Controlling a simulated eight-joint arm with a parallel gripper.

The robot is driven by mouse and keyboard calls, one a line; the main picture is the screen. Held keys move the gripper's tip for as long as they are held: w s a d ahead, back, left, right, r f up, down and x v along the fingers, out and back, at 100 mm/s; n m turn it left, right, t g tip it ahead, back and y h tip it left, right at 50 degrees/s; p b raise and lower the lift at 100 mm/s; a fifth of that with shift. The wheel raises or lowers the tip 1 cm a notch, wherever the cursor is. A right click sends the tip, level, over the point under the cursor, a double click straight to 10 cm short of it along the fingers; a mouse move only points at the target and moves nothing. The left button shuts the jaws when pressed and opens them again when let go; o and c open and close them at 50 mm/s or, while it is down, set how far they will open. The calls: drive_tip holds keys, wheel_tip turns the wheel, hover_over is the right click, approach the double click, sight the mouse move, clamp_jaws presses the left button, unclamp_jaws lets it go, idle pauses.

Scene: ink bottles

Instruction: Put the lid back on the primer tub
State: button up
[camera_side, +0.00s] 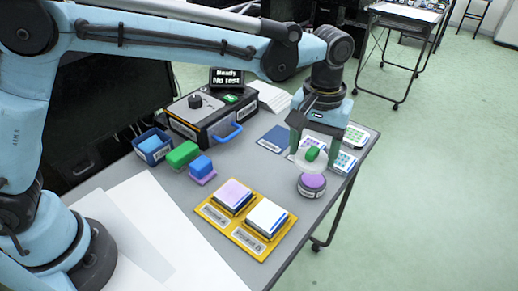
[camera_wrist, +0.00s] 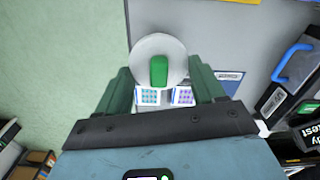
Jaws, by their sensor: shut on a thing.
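The lid is a pale, round disc with a green grip on top; its green grip (camera_side: 312,154) shows between my fingers in the side view. My gripper (camera_side: 309,148) is shut on the lid and points down. The primer tub (camera_side: 312,186), a short round tub with a purple top and a white label, stands near the table's right edge. The lid is above the tub, apart from it and a little behind it in the side view. In the wrist view the lid (camera_wrist: 146,50) lies between my fingertips (camera_wrist: 160,72); the tub cannot be made out there.
White cards with coloured grids (camera_side: 356,136) lie just behind the gripper. A yellow tray (camera_side: 228,226) with two pads is front left of the tub.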

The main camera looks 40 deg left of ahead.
sight(314, 177)
drive_tip(key=shift+w+f, duration=0.2)
drive_tip(key=shift+w, duration=0.95)
drive_tip(key=shift+w+f, duration=0.2)
drive_tip(key=shift+w, duration=0.05)
drive_tip(key=shift+f, duration=3.05)
drive_tip(key=shift+f, duration=0.15)
drive_tip(key=o, duration=1.1)
drive_tip(key=shift+r, duration=3.5)
